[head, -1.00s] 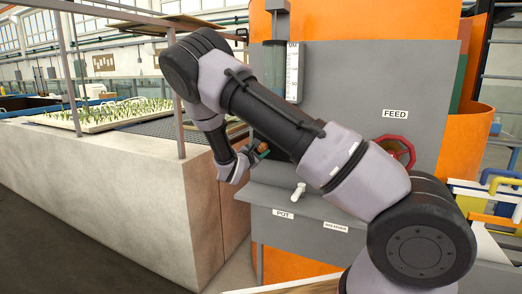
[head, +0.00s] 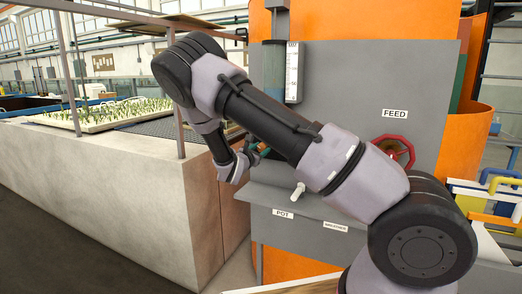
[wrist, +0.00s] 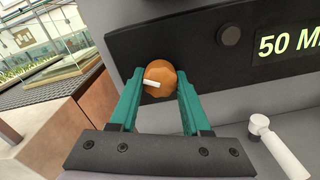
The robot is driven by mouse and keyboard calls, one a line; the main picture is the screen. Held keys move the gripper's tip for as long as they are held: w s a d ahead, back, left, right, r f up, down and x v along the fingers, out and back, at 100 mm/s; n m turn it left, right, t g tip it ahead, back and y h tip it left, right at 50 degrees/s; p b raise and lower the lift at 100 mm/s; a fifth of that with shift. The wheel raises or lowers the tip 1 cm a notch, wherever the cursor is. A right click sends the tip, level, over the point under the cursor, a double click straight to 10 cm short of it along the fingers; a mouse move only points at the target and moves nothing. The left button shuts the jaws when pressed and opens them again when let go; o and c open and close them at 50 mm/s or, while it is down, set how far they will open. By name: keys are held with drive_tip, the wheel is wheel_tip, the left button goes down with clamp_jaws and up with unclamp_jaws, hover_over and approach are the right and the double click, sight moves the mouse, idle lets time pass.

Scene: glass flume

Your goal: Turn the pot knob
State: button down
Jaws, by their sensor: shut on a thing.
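The pot knob is an orange-brown scalloped knob (wrist: 160,82) with a white pointer mark, on a black panel (wrist: 200,35) in the wrist view. My gripper (wrist: 160,100) has its two green fingers on either side of the knob, shut on it. The white mark points to the left in the wrist view. In the head view my gripper (head: 255,153) is at the left edge of the grey panel, and the knob there is mostly hidden by my arm and fingers.
A white lever (head: 298,191) stands on the ledge above the POT label (head: 283,214); it also shows in the wrist view (wrist: 277,145). A red handwheel (head: 393,150) sits under the FEED label (head: 395,114). A concrete flume wall (head: 110,190) runs along the left.

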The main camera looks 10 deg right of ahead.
drive_tip(key=shift+f, duration=0.1)
drive_tip(key=shift+c, duration=1.9)
unclamp_jaws()
drive_tip(key=v, duration=1.1)
